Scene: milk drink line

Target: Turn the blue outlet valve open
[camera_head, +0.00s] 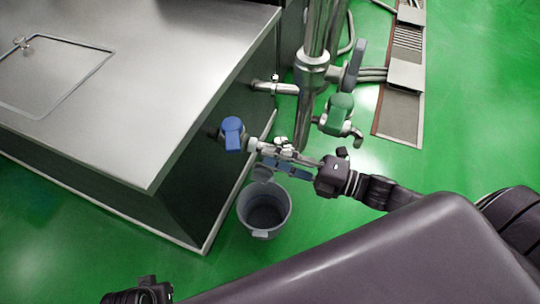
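I see no clear contact with the handle. The fingers overlap metal pipe parts and a blue piece behind them, so I cannot tell how far apart they are. At the bottom left only a dark part of my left arm shows; its fingers are out of view.
A grey bucket (264,214) stands on the green floor below the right gripper. The tank's flat top (130,110) fills the left. A floor drain (400,110) lies at the upper right.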

